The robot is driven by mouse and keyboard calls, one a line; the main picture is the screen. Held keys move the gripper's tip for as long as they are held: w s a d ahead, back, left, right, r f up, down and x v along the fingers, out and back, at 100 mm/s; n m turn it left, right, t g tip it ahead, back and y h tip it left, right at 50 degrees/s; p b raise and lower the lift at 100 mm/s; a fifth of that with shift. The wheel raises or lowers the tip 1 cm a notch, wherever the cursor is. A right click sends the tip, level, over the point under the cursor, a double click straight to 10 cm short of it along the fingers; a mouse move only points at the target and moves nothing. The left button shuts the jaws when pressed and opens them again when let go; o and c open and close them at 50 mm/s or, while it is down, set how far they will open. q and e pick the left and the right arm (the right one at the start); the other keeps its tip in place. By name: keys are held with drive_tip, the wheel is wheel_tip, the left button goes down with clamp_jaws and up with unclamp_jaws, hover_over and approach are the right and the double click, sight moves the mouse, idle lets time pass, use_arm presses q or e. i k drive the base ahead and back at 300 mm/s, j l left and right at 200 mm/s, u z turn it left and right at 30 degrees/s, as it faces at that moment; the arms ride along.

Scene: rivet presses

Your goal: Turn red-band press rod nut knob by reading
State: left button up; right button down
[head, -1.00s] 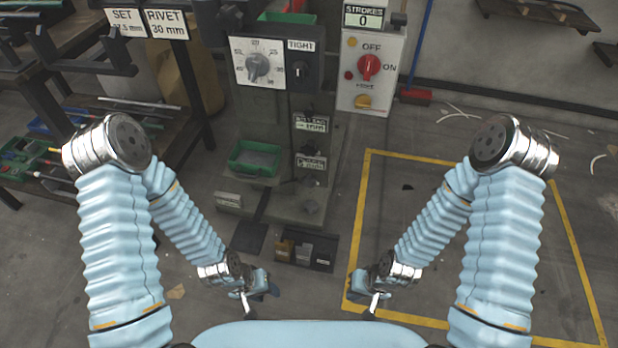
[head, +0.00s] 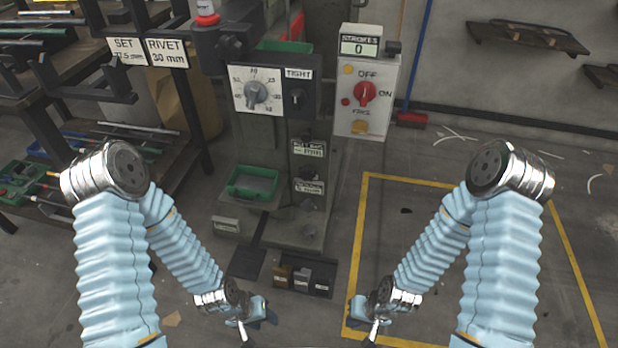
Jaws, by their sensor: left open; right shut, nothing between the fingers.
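The press (head: 262,135) stands ahead, left of centre. A red and white cylinder (head: 206,12) shows at its top, cut by the frame edge. Its grey dial knob (head: 255,92) sits on a white numbered plate, and a smaller dark knob (head: 297,97) sits under a TIGHT label. Signs at left read SET (head: 127,52), with a value I cannot read surely, and RIVET 30 mm (head: 167,53). My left gripper (head: 256,322) is open, low in front of the press and far below the knobs. My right gripper (head: 365,322) is shut and empty, to its right.
A control box (head: 364,122) with a red switch (head: 364,93) and a STROKES counter (head: 360,46) reading 0 stands right of the dial. A green tray (head: 252,182) sits on the press. A cluttered bench (head: 60,85) is at left. Yellow-marked floor (head: 440,180) at right is mostly clear.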

sight(306, 205)
drive_tip(key=i+l+u, duration=0.15)
drive_tip(key=i+l, duration=0.2)
drive_tip(key=i+l+u, duration=0.2)
drive_tip(key=l, duration=0.3)
drive_tip(key=i+j, duration=0.15)
drive_tip(key=j, duration=0.15)
